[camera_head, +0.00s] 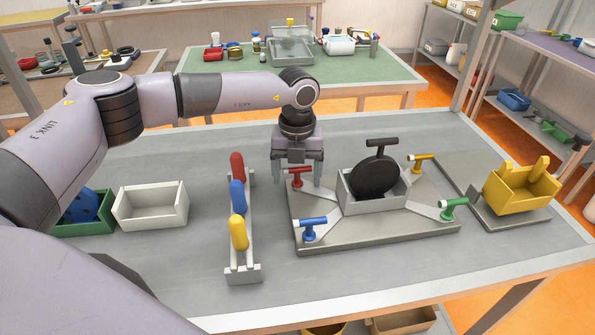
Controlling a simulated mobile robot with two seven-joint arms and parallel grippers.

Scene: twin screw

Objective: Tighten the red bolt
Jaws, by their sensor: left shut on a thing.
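The red bolt (296,178) has a T-shaped handle and stands at the far left corner of a grey fixture plate (380,236). My left gripper (299,179) points down over this corner, with its fingers on either side of the red handle, shut on it. The fingers partly hide the far side of the handle. A blue bolt (311,223), a green bolt (453,208) and a yellow bolt (421,162) stand at the other arms of the fixture. A black disc with a handle (374,178) sits in the fixture's central grey holder (371,206). My right gripper is not in view.
A rack (242,273) with red, blue and yellow handled tools stands left of the fixture. A white bin (151,207) and a green bin (88,226) are further left, a yellow bin (520,193) is at right. The table front is clear.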

